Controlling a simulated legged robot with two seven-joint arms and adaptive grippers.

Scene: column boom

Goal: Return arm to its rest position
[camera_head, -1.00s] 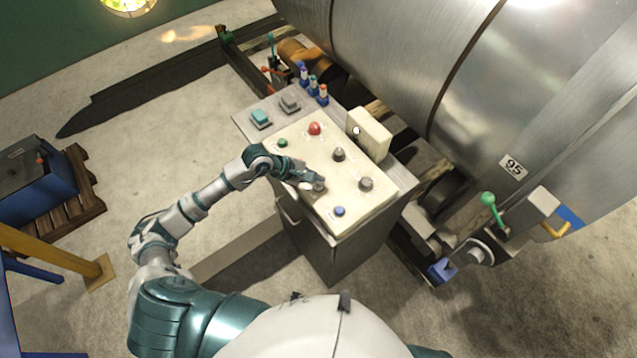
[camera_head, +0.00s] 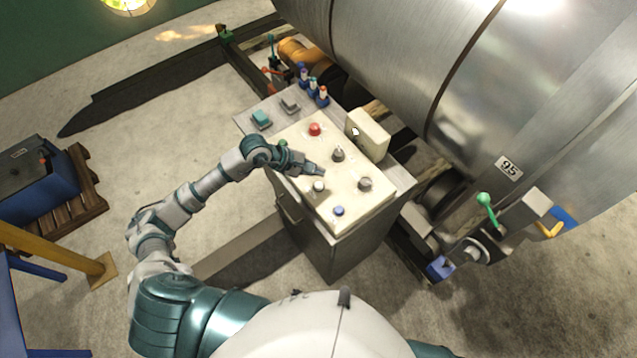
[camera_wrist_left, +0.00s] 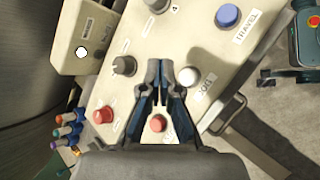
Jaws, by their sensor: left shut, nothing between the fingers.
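My left arm reaches in from the left over the control cabinet. The fingers appear clear of both knobs. My right gripper is not in view.
The panel also carries a red button (camera_head: 315,128), a blue button (camera_head: 339,210) and another knob (camera_head: 365,184). A cream box (camera_head: 369,132) stands at its right edge. A large metal drum (camera_head: 420,70) lies behind. The floor (camera_head: 150,130) left of the cabinet is mostly clear.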

